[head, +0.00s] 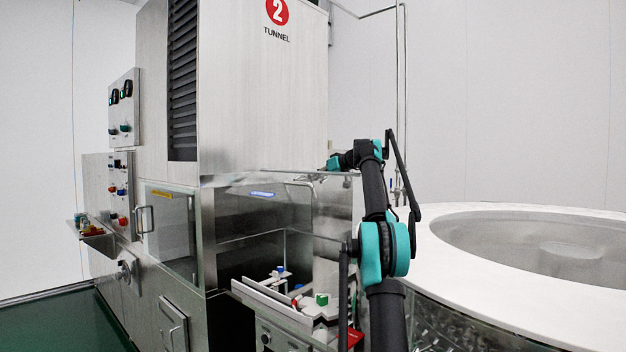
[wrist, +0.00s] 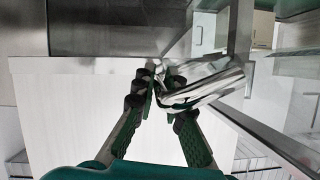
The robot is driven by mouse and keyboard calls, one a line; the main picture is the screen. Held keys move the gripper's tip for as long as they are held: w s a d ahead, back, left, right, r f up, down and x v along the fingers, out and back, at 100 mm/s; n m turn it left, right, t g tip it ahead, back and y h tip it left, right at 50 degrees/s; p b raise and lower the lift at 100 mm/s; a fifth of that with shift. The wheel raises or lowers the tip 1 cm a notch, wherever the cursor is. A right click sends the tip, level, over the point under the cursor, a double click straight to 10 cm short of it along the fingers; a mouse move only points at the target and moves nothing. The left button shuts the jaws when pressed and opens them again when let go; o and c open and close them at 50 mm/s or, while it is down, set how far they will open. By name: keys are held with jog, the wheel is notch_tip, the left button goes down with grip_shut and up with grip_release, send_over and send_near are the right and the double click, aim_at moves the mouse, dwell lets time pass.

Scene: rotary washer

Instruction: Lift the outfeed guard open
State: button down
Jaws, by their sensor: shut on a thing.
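The outfeed guard is a clear panel in a metal frame on the front opening of the tunnel machine, with a blue label (head: 262,194) near its top. My gripper (head: 332,163) is up at the guard's upper right, just under the tunnel housing. In the wrist view my gripper (wrist: 160,92) is shut on a shiny metal handle bar (wrist: 208,84), which passes between the fingertips and runs off to the right. The guard's exact tilt is hard to tell because its panel is clear. My arm hides part of its right side.
The tunnel housing (head: 262,100) rises behind. Below the opening are a small tray with blue and green pieces (head: 321,299) and a metal rail (head: 270,297). A big round white-rimmed basin (head: 470,250) stands close at right. A control panel (head: 124,108) is at left.

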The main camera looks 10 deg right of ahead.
jog(key=c, duration=1.6)
grip_release()
jog(key=v, duration=1.2)
